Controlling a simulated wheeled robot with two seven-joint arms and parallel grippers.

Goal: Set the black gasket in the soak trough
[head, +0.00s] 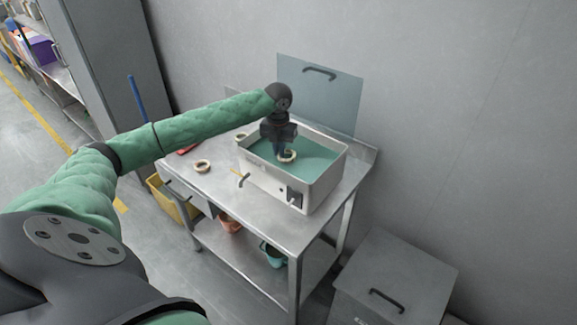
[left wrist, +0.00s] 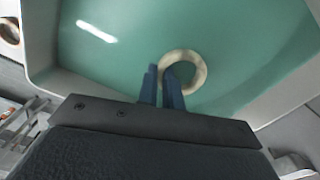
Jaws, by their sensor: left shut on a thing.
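The soak trough (head: 250,177) is a pale open basin of green liquid on the steel table; its wall also shows in the left wrist view (left wrist: 42,45). My left gripper (head: 284,153) points down inside the trough's outline. Its blue fingers (left wrist: 162,72) are shut on the left edge of a cream ring (left wrist: 202,73), which also shows in the head view (head: 289,158). The ring looks at or just above the liquid; I cannot tell whether it touches. I see no ring that is clearly black. My right gripper is out of view.
A cream ring (head: 202,166) lies on the steel table (head: 225,196) left of the trough, and another ring (head: 240,136) lies behind it. A bluish panel (head: 330,98) stands behind the trough. A grey lidded box (head: 395,275) stands right of the table.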

